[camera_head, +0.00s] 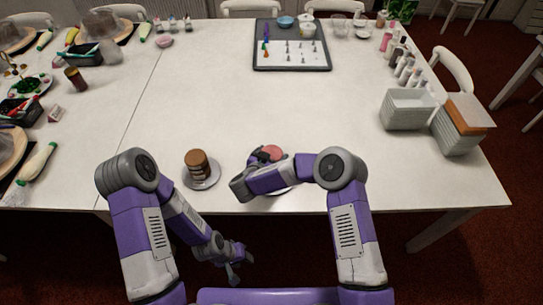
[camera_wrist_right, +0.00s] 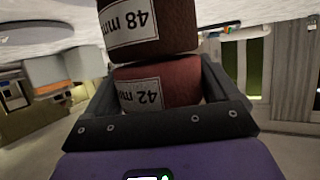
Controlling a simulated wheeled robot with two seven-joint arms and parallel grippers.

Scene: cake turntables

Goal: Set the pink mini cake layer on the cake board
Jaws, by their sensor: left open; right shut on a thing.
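The pink mini cake layer (camera_head: 272,151) shows beside my right gripper (camera_head: 256,157) in the head view. In the right wrist view, my right gripper (camera_wrist_right: 160,105) is shut on a dark reddish layer labelled 42 mm (camera_wrist_right: 158,88), which looks like that pink layer. A darker layer labelled 48 mm (camera_wrist_right: 150,28) is against or very close to it, on the table side; contact is unclear. A pale round board or plate (camera_head: 283,190) shows partly under my right arm, which hides most of it. My left gripper (camera_head: 234,267) is open and empty in front of the table.
A brown stack of layers (camera_head: 198,163) stands on a round plate (camera_head: 214,180) left of my right gripper. A grey tray of piping tips (camera_head: 262,62) lies at the back. The table middle is clear.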

